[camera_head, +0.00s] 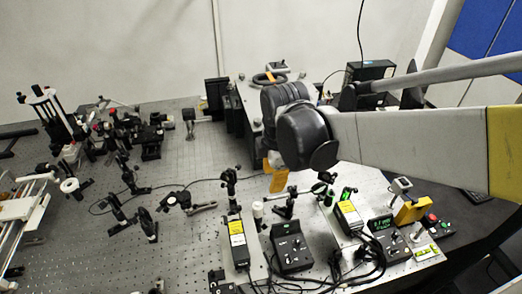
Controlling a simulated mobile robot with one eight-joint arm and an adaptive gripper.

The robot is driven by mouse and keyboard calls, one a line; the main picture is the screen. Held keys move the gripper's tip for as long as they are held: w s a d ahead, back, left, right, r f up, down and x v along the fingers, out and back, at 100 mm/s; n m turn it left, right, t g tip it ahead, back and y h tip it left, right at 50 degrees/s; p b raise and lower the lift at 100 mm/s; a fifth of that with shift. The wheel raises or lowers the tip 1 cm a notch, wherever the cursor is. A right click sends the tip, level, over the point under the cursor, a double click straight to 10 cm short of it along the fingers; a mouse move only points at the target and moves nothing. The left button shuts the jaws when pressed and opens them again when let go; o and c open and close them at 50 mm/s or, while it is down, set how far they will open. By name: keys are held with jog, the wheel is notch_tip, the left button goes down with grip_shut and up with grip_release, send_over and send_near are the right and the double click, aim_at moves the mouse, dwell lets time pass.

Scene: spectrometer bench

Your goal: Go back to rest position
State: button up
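My arm reaches in from the right edge over the bench, and its dark joint housing is near the middle of the picture. My gripper's fingers cannot be made out; they are hidden behind the arm or out of view. Whether the gripper holds anything does not show. The optical bench (190,165) lies below and to the left of the arm. Small orange-yellow pieces (278,181) show just under the dark joint; I cannot tell what they belong to.
Optical mounts (150,140) crowd the bench's left and back. Two black controllers with displays (291,247) (388,238), yellow-labelled boxes (238,243) (348,215) and loose cables (350,262) lie at front right. A red-button box (434,224) is further right.

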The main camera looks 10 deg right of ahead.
jog(key=shift+s+r, duration=0.1)
jog(key=shift+r, duration=0.45)
jog(key=s+d+f+m+t+b, duration=0.2)
jog(key=s+m+b, duration=0.3)
jog(key=m, duration=0.4)
jog(key=s+d+f+m+t+b, duration=0.2)
jog(key=s+f+m+b, duration=0.3)
jog(key=m, duration=0.4)
jog(key=shift+t+b, duration=0.45)
jog(key=shift+t, duration=0.05)
